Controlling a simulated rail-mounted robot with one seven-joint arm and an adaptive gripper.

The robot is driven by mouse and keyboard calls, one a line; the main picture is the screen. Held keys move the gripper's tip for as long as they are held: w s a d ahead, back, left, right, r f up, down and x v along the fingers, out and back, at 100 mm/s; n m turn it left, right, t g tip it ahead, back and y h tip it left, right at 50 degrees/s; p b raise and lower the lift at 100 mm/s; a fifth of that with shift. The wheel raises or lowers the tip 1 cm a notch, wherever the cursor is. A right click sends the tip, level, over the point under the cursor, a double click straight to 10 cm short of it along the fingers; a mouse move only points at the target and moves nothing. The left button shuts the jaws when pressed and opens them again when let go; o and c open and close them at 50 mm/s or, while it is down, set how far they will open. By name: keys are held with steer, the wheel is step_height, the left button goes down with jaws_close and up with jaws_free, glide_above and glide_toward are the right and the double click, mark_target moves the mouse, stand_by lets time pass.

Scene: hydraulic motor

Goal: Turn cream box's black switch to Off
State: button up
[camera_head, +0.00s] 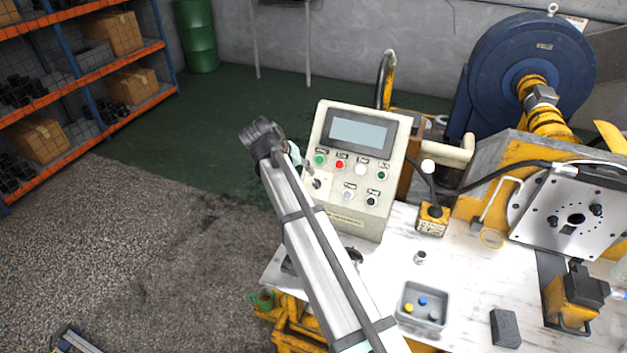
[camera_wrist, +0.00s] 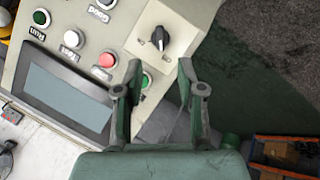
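The cream box (camera_head: 365,218) stands on the white table, with a grey screen and several coloured buttons on its sloped front. Its black switch (camera_head: 317,184) is at the left of the front, beside my gripper (camera_head: 298,160), which is partly hidden by my arm. In the wrist view the cream box (camera_wrist: 120,38) appears turned around. The black switch (camera_wrist: 159,38) sits on a square pale plate, just beyond the tips of my gripper (camera_wrist: 160,64). The two fingers are apart, with nothing between them; they appear not to touch the switch. I cannot read the switch's position labels.
A green button (camera_wrist: 146,80) and a red button (camera_wrist: 107,60) lie close to the fingers. A grey tray (camera_head: 422,306) with small coloured pieces and a dark block (camera_head: 505,328) are on the table (camera_head: 465,290). A blue motor (camera_head: 530,70) stands behind. Open floor lies left.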

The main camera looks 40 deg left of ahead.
mark_target(314, 182)
steer(key=p+x, duration=0.1)
steer(key=x, duration=0.7)
steer(key=shift+w+f, duration=0.15)
steer(key=shift+f, duration=0.25)
